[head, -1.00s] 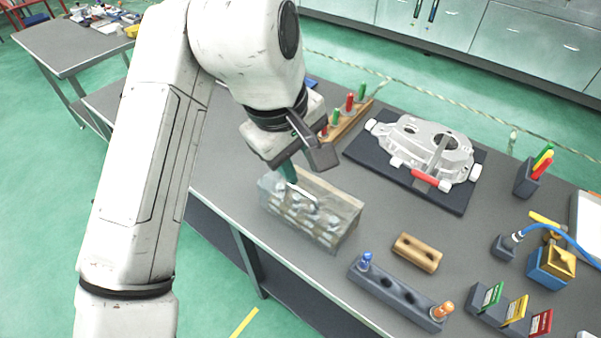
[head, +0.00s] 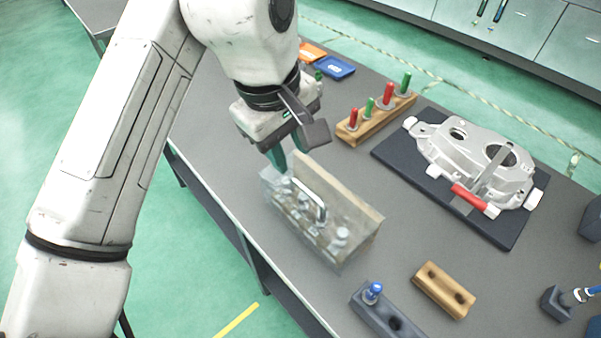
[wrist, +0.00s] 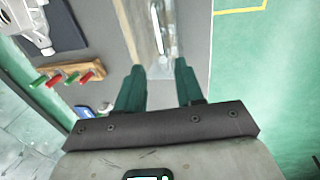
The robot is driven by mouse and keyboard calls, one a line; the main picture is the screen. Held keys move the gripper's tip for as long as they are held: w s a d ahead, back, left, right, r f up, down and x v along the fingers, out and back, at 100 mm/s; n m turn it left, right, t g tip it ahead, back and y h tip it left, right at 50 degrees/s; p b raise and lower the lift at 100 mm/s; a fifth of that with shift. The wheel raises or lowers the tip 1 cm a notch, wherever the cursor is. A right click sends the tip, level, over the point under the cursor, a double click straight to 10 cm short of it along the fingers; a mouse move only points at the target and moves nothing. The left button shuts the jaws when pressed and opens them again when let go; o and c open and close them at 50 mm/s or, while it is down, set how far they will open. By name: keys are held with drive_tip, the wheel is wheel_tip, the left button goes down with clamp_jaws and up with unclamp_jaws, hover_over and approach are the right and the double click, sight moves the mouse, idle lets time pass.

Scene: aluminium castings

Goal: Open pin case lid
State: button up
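The pin case (head: 357,212) stands near the table's front edge, a see-through box with a beige panel along its far side. Pale pins show blurred inside it. A bent metal handle (head: 318,204) runs along its upper part; it also shows in the wrist view (wrist: 163,30). I cannot clearly tell the lid's edges or angle. My gripper (head: 288,162) is at the case's far left end, pointing down. In the wrist view my gripper (wrist: 160,76) has its two green fingers apart with nothing held between them, and the case lies beyond the tips.
A wooden rack (head: 376,121) with red and green pins stands behind the case. A metal casting (head: 478,160) lies on a dark mat to the right. A wooden block (head: 443,290) and a grey holder (head: 388,320) with a blue-topped pin stand in front right. Grey table between them is clear.

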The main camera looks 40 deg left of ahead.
sight(300, 184)
drive_tip(key=f, duration=0.2)
drive_tip(key=w+f, duration=0.1)
drive_tip(key=f, duration=0.5)
drive_tip(key=shift+w+d, duration=0.1)
drive_tip(key=shift+w, duration=0.2)
drive_tip(key=shift+c, duration=0.4)
clamp_jaws()
idle(0.6)
